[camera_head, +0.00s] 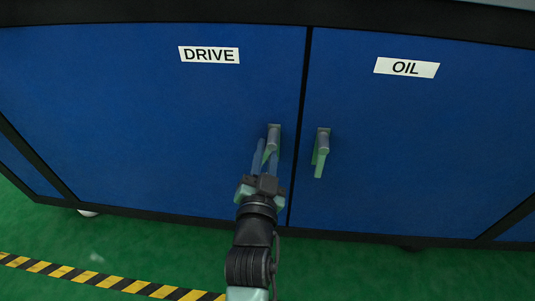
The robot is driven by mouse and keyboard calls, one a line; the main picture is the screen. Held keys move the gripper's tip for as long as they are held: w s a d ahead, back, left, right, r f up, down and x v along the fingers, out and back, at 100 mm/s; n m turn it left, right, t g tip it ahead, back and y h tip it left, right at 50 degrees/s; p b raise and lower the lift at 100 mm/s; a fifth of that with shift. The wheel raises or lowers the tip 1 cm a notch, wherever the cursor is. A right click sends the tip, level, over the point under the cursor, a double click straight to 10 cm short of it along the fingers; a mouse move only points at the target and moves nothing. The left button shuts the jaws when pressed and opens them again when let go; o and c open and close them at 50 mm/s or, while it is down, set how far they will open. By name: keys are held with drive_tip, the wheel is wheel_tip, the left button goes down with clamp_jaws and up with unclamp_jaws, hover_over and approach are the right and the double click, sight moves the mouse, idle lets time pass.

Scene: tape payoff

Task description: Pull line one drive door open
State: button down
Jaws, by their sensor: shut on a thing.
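The blue drive door (130,110) fills the left half of the cabinet front and carries a white DRIVE label (209,55). It looks closed, flush beside the dark upright seam. Its grey handle (274,132) is near the door's right edge. My gripper (266,158) reaches up from below with its fingers at this handle, and it is shut on the handle. The lower part of the handle is partly hidden by the fingers.
The blue oil door (430,140), with its OIL label (406,67) and its own handle (321,150), is close on the right. The green floor (150,245) in front is clear, with a yellow-black stripe (100,280) at lower left.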

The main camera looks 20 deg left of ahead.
drive_tip(key=m, duration=0.2)
drive_tip(key=m+b, duration=0.1)
drive_tip(key=a+m, duration=0.1)
drive_tip(key=m, duration=0.1)
drive_tip(key=shift+s+r+m+b, duration=0.1)
drive_tip(key=shift+r+m+b, duration=0.2)
drive_tip(key=shift+r, duration=0.1)
drive_tip(key=m, duration=0.3)
drive_tip(key=shift+s+a+r+m, duration=0.1)
drive_tip(key=shift+a+r+m, duration=0.1)
drive_tip(key=shift+r+m, duration=0.15)
drive_tip(key=shift+a+r+m, duration=0.1)
drive_tip(key=shift+r+m, duration=0.15)
drive_tip(key=shift+m, duration=0.55)
drive_tip(key=shift+r+m, duration=0.2)
drive_tip(key=shift+m, duration=0.55)
